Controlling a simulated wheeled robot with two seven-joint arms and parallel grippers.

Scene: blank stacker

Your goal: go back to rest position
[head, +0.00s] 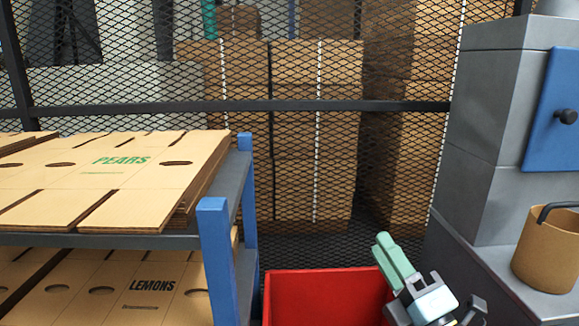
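My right gripper (384,246) shows at the bottom, right of centre, over the right part of a red bin. Its pale green fingers point up and to the left and lie close together, with no gap seen and nothing seen between them. My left gripper is not in view.
A blue-posted rack (214,260) at left holds flat cardboard blanks marked PEARS (125,160) above and LEMONS (152,286) below. A red bin (320,292) stands at bottom centre. A grey machine (485,120) and brown bucket (545,250) are at right. Mesh fencing (300,105) closes the back.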

